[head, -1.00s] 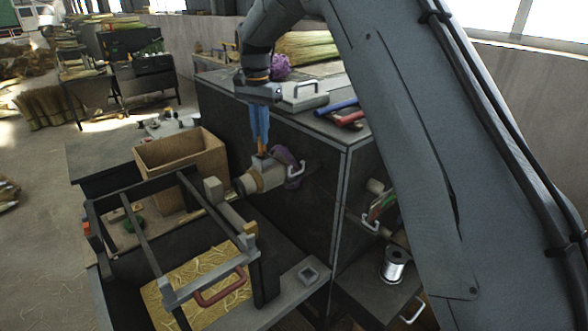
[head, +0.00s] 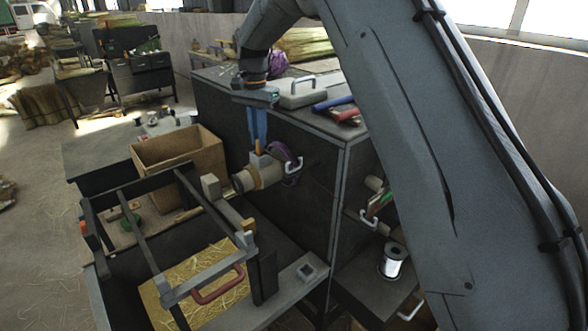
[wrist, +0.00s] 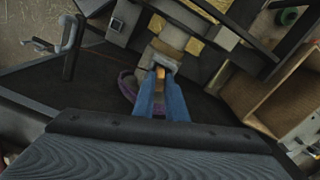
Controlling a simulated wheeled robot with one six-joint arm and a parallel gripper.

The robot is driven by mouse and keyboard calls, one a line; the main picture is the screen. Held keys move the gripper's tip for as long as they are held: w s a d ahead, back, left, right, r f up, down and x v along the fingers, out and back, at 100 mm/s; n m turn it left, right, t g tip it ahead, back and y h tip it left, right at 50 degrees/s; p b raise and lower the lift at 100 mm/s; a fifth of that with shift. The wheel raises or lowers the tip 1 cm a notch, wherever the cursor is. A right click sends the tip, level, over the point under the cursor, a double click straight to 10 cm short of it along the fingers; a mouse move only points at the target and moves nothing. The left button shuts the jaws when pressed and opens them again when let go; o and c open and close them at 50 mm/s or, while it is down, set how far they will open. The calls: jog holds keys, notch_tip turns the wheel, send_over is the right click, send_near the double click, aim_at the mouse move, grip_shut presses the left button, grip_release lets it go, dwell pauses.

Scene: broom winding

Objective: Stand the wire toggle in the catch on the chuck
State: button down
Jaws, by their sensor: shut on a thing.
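My gripper (head: 257,140) points down over the chuck (head: 264,175), its blue fingers close together. They are shut on a small orange-brown piece, which I take for the wire toggle (wrist: 160,72). Its tip shows between the fingertips in the wrist view. Below it, on top of the chuck, is a grey block-like part that looks like the catch (wrist: 161,58). The toggle's lower end is at or just above this part.
A purple bundle and a pale handle (head: 294,165) sit right beside the chuck. The dark cabinet (head: 310,190) stands behind it. A wooden box (head: 180,155) is at left, and a dark frame with a red handle (head: 218,286) is in front. A wire spool (head: 393,262) stands lower right.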

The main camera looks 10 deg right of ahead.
jog(key=c, duration=1.7)
grip_release()
jog(key=shift+r+b, duration=1.5)
jog(key=shift+r, duration=2.45)
jog(key=shift+s, duration=0.1)
